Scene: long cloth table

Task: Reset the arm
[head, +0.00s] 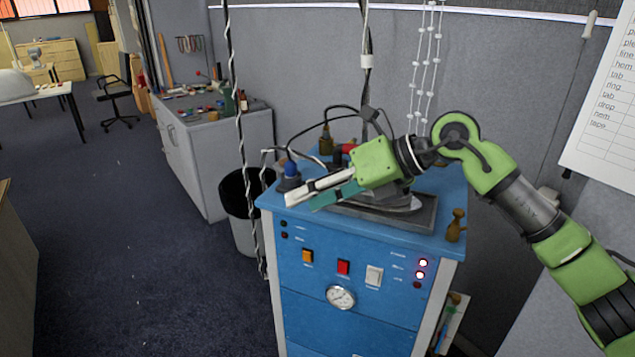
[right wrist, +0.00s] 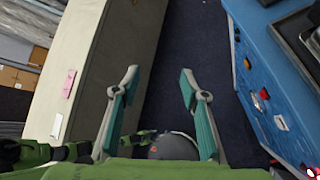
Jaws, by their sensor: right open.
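My right arm (head: 522,208) comes in from the right in the head view, bent at the elbow. Its gripper (head: 318,190) points left and shows in front of the top of a blue steam unit (head: 315,287). In the right wrist view the right gripper (right wrist: 158,78) is open, its two teal-padded fingers wide apart with nothing between them. Dark floor lies beyond the fingers there, and the blue unit (right wrist: 262,95) is off to the right. My left gripper is in neither view.
An iron (head: 395,201) rests on a dark plate on the unit, partly hidden by my gripper. A small brown bottle-like object (head: 456,226) stands at the right corner. Cables hang behind. A bin (head: 240,215) and grey cabinet (head: 215,150) stand left. Floor (head: 120,250) is clear.

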